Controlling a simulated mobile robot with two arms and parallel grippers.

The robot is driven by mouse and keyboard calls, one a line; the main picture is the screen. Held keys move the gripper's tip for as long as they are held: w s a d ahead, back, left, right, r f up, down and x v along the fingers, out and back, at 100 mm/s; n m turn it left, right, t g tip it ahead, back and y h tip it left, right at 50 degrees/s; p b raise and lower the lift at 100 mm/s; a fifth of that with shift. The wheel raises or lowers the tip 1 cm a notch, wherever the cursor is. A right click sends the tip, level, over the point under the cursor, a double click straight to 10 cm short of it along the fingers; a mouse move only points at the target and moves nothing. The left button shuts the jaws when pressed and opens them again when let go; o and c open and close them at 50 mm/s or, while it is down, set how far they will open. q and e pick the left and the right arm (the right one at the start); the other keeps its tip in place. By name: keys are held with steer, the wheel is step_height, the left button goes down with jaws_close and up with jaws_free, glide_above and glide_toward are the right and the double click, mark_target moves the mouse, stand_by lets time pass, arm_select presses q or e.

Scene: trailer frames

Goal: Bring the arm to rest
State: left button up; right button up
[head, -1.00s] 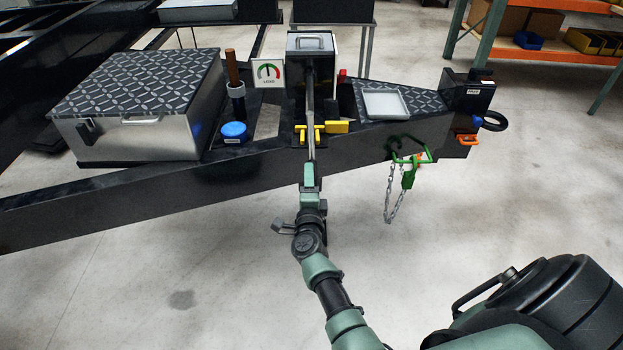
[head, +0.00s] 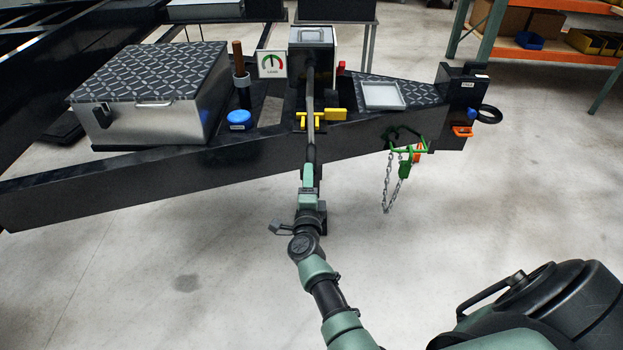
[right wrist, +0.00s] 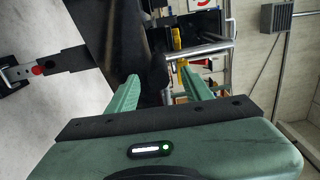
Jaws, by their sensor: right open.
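My right arm comes up from the bottom of the head view, and its gripper (head: 309,176) is in front of the trailer frame (head: 200,165). A long grey lever (head: 311,105) reaches from the box on the frame down towards the gripper. In the right wrist view the two green fingers (right wrist: 158,74) stand apart with nothing gripped between them. A metal bar (right wrist: 205,50) shows just beyond the fingertips there. From the head view I cannot tell the exact gap between lever and fingertips. My left gripper is not in view.
A toolbox with a patterned lid (head: 150,100), a blue cap (head: 239,118), a gauge sign (head: 272,64) and yellow parts (head: 322,118) are on the frame. A chain (head: 388,187) hangs from a green hook piece at right. The floor (head: 180,265) in front is clear.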

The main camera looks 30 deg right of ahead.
steer(key=s+a+f+n+g+y+p, duration=0.1)
steer(key=s+a+f+n+g+y, duration=0.25)
steer(key=f, duration=0.55)
steer(key=s+a+f+n+y, duration=0.2)
steer(key=s+a+f+n, duration=0.4)
steer(key=f, duration=0.4)
steer(key=s+a+f+n+g+y+p, duration=0.1)
steer(key=s+a+f+n+y, duration=0.2)
steer(key=s+f+n, duration=0.45)
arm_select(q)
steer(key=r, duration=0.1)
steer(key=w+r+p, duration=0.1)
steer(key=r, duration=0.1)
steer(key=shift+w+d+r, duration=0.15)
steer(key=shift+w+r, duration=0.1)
arm_select(e)
steer(key=s+d+f+n+g, duration=0.1)
steer(key=s+f+n+g, duration=0.2)
steer(key=s, duration=0.9)
steer(key=s+d+f+n+g, duration=0.1)
steer(key=s+f+n+g, duration=0.2)
steer(key=s+f, duration=0.5)
steer(key=s+f+n+g, duration=0.4)
steer(key=s+f, duration=0.2)
steer(key=s, duration=1.1)
steer(key=shift+s+d+y, duration=0.2)
steer(key=shift+d+y, duration=0.15)
steer(key=shift+d, duration=0.05)
